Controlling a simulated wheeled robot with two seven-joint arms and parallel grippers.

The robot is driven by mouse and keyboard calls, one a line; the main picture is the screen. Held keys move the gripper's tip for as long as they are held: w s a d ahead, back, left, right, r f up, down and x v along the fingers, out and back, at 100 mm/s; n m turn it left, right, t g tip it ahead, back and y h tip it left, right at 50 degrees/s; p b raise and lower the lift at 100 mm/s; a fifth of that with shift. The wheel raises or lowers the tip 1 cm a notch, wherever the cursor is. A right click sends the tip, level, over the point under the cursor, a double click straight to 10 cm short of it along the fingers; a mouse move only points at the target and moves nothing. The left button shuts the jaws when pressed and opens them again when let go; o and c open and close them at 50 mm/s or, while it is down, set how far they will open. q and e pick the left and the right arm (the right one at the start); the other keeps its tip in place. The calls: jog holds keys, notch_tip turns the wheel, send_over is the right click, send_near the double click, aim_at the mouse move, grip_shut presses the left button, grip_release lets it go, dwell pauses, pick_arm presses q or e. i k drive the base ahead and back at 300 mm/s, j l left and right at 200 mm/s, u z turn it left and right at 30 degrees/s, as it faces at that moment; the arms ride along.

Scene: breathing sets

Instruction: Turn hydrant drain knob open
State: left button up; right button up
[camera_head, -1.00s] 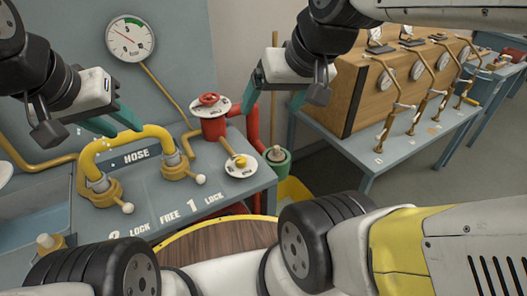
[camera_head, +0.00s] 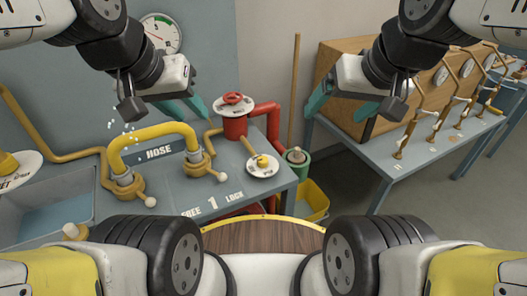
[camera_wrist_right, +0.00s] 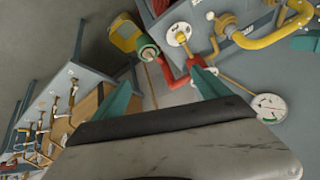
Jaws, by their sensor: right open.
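A red hydrant body (camera_head: 235,126) stands on the grey bench, with a red handwheel (camera_head: 232,98) over a white dial. In front of it a small yellow knob (camera_head: 262,160) sits on a round white plate (camera_head: 263,171); the print is too small to read. Plate and knob also show in the right wrist view (camera_wrist_right: 181,36). My left gripper (camera_head: 198,108) is open and empty, above and behind the yellow hose pipe, left of the hydrant. My right gripper (camera_head: 318,100) is open and empty, up and right of the knob; its teal fingers are spread in the right wrist view (camera_wrist_right: 160,75).
A yellow hose pipe (camera_head: 150,133) arches over the bench left of the knob. A green-topped cylinder (camera_head: 296,157) and a yellow bin (camera_head: 312,200) stand right of the bench. A gauge (camera_head: 162,33) is on the wall. A second table (camera_head: 400,163) carries a wooden cabinet and brass pipes.

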aim_at(262, 161)
jog(key=j+z, duration=0.25)
jog(key=z, duration=0.15)
jog(key=k+j+z, duration=0.15)
jog(key=z, duration=0.3)
